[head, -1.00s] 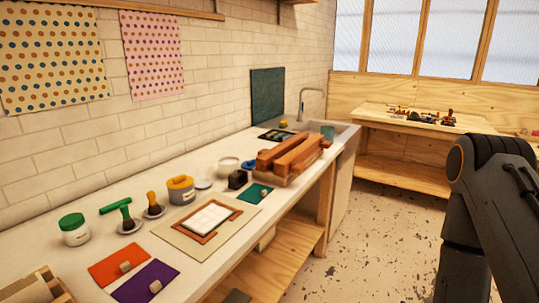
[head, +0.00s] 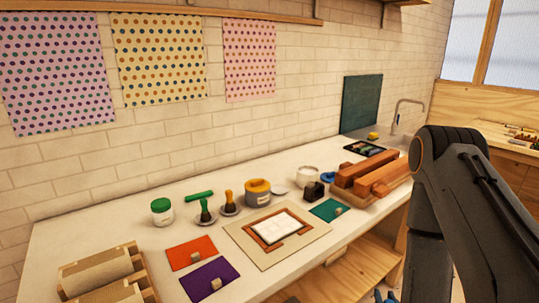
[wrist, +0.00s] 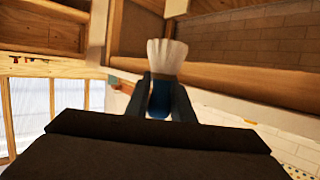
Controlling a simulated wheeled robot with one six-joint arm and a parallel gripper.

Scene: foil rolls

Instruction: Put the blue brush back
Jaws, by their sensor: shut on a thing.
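My gripper (wrist: 172,92) is shut on the blue brush (wrist: 165,52) in the wrist view. The brush's pale, fanned bristles point away from the jaws, and part of its blue handle (wrist: 160,102) shows between the fingers. On the bench, a green-handled brush (head: 205,208) and a yellow-handled brush (head: 229,201) each stand upright on a small dish. A pale, flat round dish (head: 279,191) lies empty beside the yellow-banded pot (head: 258,193).
A rack of rolls (head: 97,270) is at front left. A lower shelf (head: 335,281) is underneath.

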